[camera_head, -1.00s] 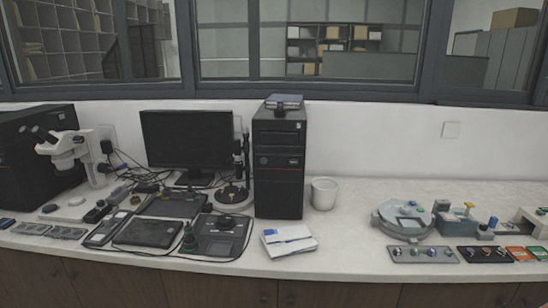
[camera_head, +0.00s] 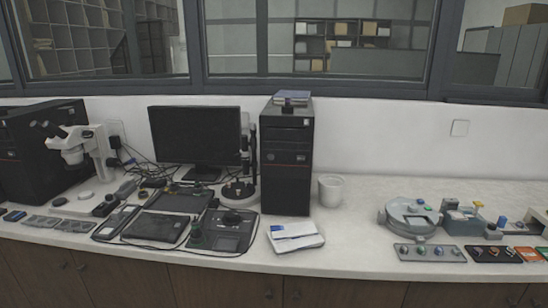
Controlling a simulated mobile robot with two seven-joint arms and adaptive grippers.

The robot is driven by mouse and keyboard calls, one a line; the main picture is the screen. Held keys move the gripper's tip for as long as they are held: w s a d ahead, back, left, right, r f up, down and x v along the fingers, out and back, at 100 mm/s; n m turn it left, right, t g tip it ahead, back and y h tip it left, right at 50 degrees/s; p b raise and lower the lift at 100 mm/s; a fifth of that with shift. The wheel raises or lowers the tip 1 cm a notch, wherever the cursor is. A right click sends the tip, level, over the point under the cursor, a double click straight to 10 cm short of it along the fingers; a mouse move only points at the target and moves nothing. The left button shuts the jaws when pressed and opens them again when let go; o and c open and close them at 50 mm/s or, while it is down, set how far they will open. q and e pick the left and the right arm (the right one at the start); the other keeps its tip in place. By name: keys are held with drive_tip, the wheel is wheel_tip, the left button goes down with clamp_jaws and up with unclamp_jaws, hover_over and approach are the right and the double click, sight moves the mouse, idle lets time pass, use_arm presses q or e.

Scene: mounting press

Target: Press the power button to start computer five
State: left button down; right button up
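A black computer tower (camera_head: 286,158) stands upright on the white bench, just right of a dark monitor (camera_head: 196,136). A small stack of flat items lies on its top. A second black tower (camera_head: 38,158) stands at the far left, partly behind a microscope. I cannot make out a power button or a number on either tower. The monitor's screen is dark. Neither of my grippers is in view.
A white microscope (camera_head: 88,150), cables and several dark tools crowd the left of the bench (camera_head: 365,262). Small equipment (camera_head: 410,216) and sample trays (camera_head: 430,253) fill the right.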

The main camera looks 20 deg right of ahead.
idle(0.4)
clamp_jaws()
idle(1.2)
